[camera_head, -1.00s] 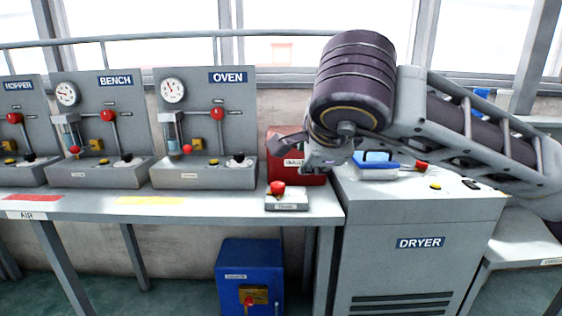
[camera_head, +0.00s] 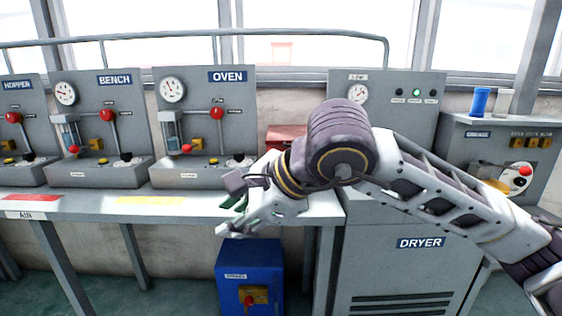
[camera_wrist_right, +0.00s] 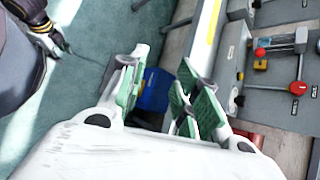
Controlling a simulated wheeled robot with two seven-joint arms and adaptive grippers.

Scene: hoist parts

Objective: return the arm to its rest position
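My right gripper (camera_head: 238,205) is in front of the bench edge, left of the dryer cabinet. Its arm comes in from the right across the dryer's front and top. In the right wrist view my right gripper (camera_wrist_right: 165,95) has green-padded fingers spread apart, with nothing between them but floor and a blue box further below. The left gripper is not in the head view. In the right wrist view a dark arm part with a gold ring (camera_wrist_right: 30,55), likely my left arm, shows at the top left corner; its finger opening is unclear.
The bench (camera_head: 95,208) carries the oven panel (camera_head: 235,115) and bench panel (camera_head: 120,120). The blue box (camera_head: 250,265) stands below. The dryer cabinet (camera_head: 420,275) is right, a side unit (camera_head: 460,150) beyond. A red box (camera_head: 285,135) is partly hidden.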

